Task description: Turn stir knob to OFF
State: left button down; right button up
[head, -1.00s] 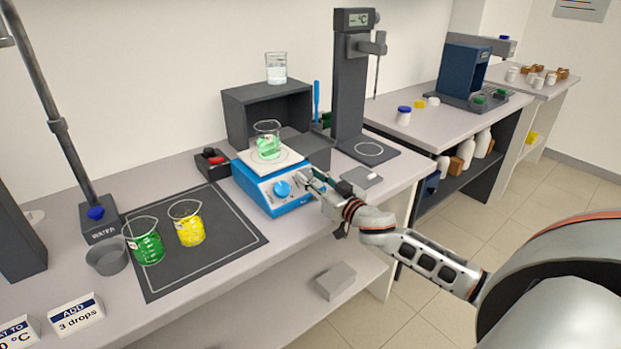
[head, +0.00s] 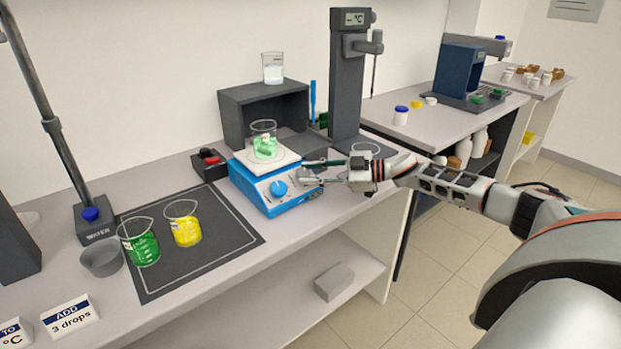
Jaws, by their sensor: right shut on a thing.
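The blue hotplate stirrer (head: 256,190) stands on the bench with a white top plate and a beaker of green liquid (head: 264,146) on it. One round blue knob (head: 278,187) shows clear on its front panel. My right gripper (head: 306,173) reaches in from the right at the right part of this panel. It is shut on what appears to be the stir knob, which the fingers hide. The knob's setting and the panel marks cannot be read. My left gripper is not in view.
Left of the stirrer, beakers of green (head: 142,248) and yellow liquid (head: 184,228) stand on a dark mat (head: 215,245). A small box with a red switch (head: 208,163) is behind. A dark tower instrument (head: 346,85) stands behind my right gripper.

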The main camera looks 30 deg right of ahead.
jog(key=n+g+b, duration=0.3)
jog(key=n+g+y+b, duration=0.1)
jog(key=n+b, duration=0.1)
jog(key=shift+w+d+f+g, duration=0.1)
jog(key=shift+w+g, duration=0.25)
jog(key=shift+g, duration=0.05)
jog(key=shift+n+g+b, duration=0.4)
jog(key=shift+n+b, duration=0.2)
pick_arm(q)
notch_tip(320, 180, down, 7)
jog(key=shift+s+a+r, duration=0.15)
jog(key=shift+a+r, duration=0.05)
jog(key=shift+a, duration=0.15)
pick_arm(e)
jog(key=shift+r, duration=0.2)
jog(key=o, duration=1.1)
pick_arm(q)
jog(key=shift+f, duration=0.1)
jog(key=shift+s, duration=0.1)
pick_arm(e)
jog(key=shift+r, duration=0.1)
jog(key=v, duration=1.2)
jog(key=shift+w, duration=0.1)
